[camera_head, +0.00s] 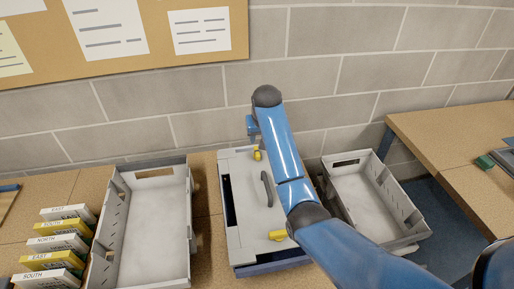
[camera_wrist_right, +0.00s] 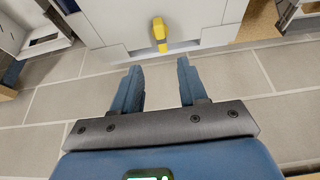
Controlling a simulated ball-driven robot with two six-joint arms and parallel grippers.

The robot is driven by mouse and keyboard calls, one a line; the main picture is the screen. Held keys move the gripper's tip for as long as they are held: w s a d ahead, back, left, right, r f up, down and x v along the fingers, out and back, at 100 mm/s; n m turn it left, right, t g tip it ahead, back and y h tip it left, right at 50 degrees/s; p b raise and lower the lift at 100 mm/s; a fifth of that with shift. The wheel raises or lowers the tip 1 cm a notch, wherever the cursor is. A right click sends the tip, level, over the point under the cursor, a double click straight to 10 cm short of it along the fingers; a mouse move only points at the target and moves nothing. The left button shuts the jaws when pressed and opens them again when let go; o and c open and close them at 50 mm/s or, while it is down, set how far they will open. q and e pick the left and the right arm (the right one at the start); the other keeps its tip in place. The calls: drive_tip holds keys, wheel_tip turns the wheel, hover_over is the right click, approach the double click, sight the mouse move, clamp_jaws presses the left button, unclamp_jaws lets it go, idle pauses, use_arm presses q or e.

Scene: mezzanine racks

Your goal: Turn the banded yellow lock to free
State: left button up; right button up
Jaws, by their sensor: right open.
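A pale grey case (camera_head: 255,200) with a dark bar handle (camera_head: 267,188) lies on the bench. One small yellow lock (camera_head: 257,154) is at its far edge, and another yellow lock (camera_head: 277,235) is at its near right. I cannot make out a band on either in the head view. My right gripper (camera_head: 252,128) is by the far lock, partly hidden by its own arm. In the right wrist view, the open, empty fingers (camera_wrist_right: 158,70) point at a yellow lock (camera_wrist_right: 160,35), which is just beyond the fingertips and untouched. My left gripper is not in view.
An empty grey crate (camera_head: 183,230) stands left of the case, and another grey crate (camera_head: 415,222) stands at right. Several labelled white and yellow boxes (camera_head: 60,240) stand at far left. A block wall (camera_head: 350,60) rises behind. A wooden bench (camera_head: 440,125) is at right.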

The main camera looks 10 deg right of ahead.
sight(257, 150)
drive_tip(key=x, duration=0.9)
drive_tip(key=shift+w+a+f+p, duration=0.15)
drive_tip(key=shift+w+f+p, duration=0.15)
drive_tip(key=shift+p, duration=0.1)
clamp_jaws()
